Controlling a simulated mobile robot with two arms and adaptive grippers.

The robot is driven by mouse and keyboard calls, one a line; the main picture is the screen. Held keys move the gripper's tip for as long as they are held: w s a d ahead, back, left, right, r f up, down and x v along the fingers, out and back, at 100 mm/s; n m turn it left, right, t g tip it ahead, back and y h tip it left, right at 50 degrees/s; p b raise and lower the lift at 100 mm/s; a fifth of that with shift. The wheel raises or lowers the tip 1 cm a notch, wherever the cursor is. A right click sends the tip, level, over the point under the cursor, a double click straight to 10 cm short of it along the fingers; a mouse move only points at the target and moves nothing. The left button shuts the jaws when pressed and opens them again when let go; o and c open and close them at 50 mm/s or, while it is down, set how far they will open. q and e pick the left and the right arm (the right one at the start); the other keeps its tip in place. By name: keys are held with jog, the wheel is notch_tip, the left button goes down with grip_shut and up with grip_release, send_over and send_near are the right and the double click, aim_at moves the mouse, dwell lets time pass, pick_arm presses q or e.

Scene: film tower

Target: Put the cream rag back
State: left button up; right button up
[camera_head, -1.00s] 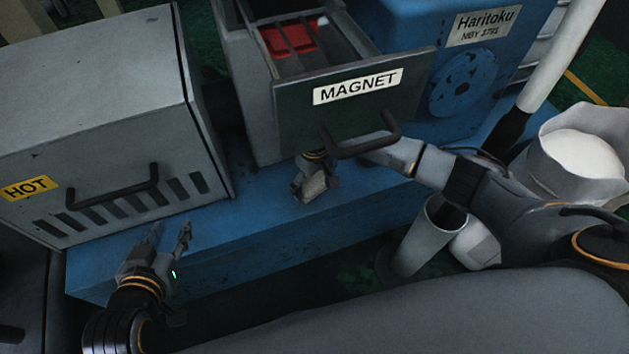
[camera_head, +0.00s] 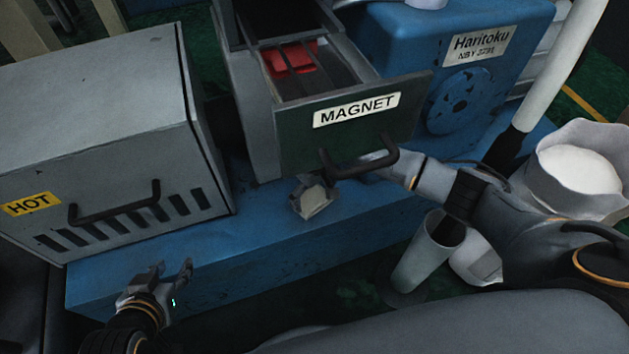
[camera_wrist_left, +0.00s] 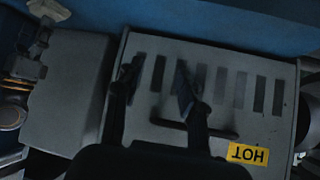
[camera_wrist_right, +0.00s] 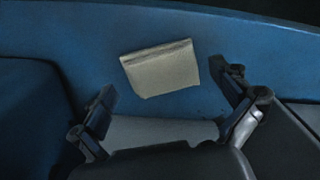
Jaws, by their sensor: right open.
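The cream rag (camera_head: 314,201) lies folded on the blue ledge below the drawer marked MAGNET. In the right wrist view the rag (camera_wrist_right: 160,68) lies flat just ahead of my right gripper (camera_wrist_right: 162,80). Its two fingers are spread wide, one toward each side of the rag, and hold nothing. In the head view this gripper is largely hidden near the drawer handle. My left gripper (camera_head: 172,267) is open and empty in front of the grey box marked HOT; its parted fingers also show in the left wrist view (camera_wrist_left: 156,74).
The MAGNET drawer (camera_head: 290,150) is pulled out over the ledge, with red things (camera_head: 290,58) inside. Its black handle (camera_head: 360,168) juts out close to my right arm. The HOT box (camera_head: 110,150) stands at left. A white tube (camera_head: 415,255) and a bin (camera_head: 580,165) stand at right.

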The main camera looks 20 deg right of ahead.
aim_at(315, 200)
notch_tip(315, 200, up, 6)
jog(key=shift+f+p, duration=0.2)
jog(key=shift+p, duration=0.7)
jog(key=s+a+f+t+y, duration=0.25)
jog(key=s+a, duration=0.45)
jog(key=s, duration=0.6)
pick_arm(q)
jog(key=s+a+f+g+y, duration=0.1)
jog(key=s+a+f+g, duration=0.2)
jog(key=s, duration=0.7)
jog(key=f+g, duration=0.1)
jog(key=g, duration=0.1)
jog(key=shift+g, duration=0.4)
pick_arm(e)
jog(key=s+d+r+m+t+h, duration=0.1)
jog(key=s+d+r+m+h, duration=0.1)
jog(key=s+d, duration=0.9)
jog(key=shift+d+r+m, duration=0.4)
jog(key=shift+d+r, duration=0.25)
jog(key=shift+r, duration=0.15)
pick_arm(q)
jog(key=shift+a, duration=0.1)
